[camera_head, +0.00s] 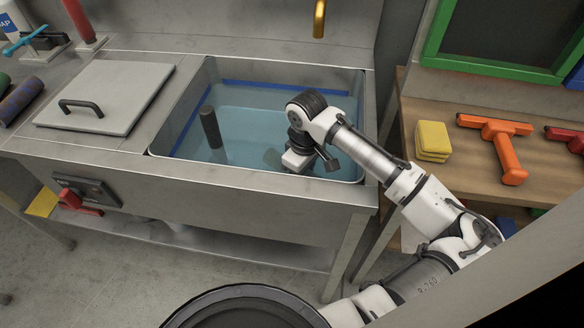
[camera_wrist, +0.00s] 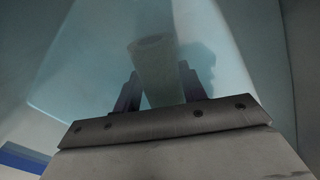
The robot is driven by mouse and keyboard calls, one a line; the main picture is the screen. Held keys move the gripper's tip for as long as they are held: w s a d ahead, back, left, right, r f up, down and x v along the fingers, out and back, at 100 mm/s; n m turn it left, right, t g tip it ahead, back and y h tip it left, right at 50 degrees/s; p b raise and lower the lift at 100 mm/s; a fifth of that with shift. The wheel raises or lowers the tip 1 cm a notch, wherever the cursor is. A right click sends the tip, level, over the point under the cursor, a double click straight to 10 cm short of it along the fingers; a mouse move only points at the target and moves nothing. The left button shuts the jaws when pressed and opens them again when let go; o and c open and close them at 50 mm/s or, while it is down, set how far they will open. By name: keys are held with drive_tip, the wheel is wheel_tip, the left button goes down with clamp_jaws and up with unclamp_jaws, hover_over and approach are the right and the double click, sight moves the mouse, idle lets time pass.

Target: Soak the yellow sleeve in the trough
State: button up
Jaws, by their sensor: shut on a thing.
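The trough (camera_head: 200,167) is a steel basin of bluish water with a dark blue line around its inner wall. My gripper (camera_head: 294,162) reaches down into the water near the trough's front right side. In the wrist view my gripper (camera_wrist: 158,80) is shut on a hollow tube-shaped sleeve (camera_wrist: 155,62), with one finger on each side. The sleeve looks pale grey-green through the water, with faint yellow. It is hidden in the head view.
A dark upright post (camera_head: 210,128) stands in the trough's left part. A grey lid with a black handle (camera_head: 108,97) lies left of the basin. A gold spout (camera_head: 319,18) hangs behind it. A yellow sponge (camera_head: 432,138) and an orange tool (camera_head: 500,140) lie on the right bench.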

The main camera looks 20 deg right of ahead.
drive_tip(key=shift+w+a, duration=0.1)
drive_tip(key=shift+a, duration=0.05)
drive_tip(key=shift+w+a, duration=0.1)
drive_tip(key=shift+a, duration=0.1)
idle(0.3)
drive_tip(key=shift+d, duration=0.15)
drive_tip(key=shift+s+d+p, duration=0.2)
drive_tip(key=shift+s+p, duration=0.05)
drive_tip(key=shift+p, duration=0.05)
drive_tip(key=shift+w+a, duration=0.25)
drive_tip(key=shift+a, duration=0.1)
idle(0.4)
drive_tip(key=shift+s+d+p, duration=0.25)
drive_tip(key=shift+d+p, duration=0.05)
drive_tip(key=shift+d, duration=0.05)
idle(0.3)
wheel_tip(320, 180, up, 20)
drive_tip(key=p, duration=1.6)
